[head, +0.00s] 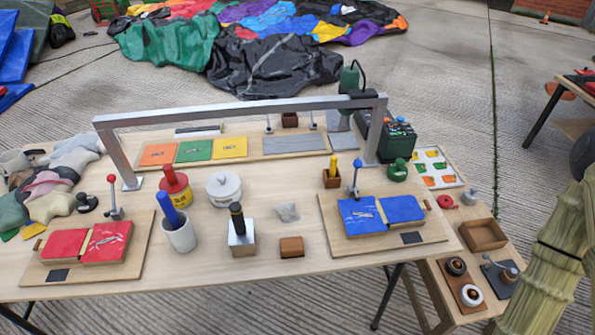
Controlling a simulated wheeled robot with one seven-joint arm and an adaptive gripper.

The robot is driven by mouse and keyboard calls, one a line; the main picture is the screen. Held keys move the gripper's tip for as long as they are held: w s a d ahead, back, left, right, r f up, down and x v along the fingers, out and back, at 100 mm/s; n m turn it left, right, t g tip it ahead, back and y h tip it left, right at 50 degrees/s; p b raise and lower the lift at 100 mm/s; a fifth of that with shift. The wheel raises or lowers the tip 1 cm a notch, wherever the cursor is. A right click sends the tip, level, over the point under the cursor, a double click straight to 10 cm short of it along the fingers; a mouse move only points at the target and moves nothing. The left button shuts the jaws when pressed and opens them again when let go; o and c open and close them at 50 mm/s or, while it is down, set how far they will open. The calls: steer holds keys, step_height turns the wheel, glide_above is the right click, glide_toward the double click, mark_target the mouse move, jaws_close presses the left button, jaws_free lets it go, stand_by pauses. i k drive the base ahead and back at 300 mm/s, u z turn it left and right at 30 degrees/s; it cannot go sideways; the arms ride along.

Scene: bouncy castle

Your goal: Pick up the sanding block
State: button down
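A small brown block (291,247), which looks like the sanding block, lies on the wooden worktable (290,268) near its front edge, about the middle. It sits just right of a metal block with a dark handle (241,235), with a narrow gap between them. A small crumpled grey-white piece (287,211) lies behind it. Nothing covers the brown block from this view. My gripper is not in view.
A board with blue pads (381,215) is to the right, one with red pads (88,247) at left. A metal frame (240,108) spans the table.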

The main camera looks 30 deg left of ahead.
mark_target(290, 247)
steer(key=u, duration=0.9)
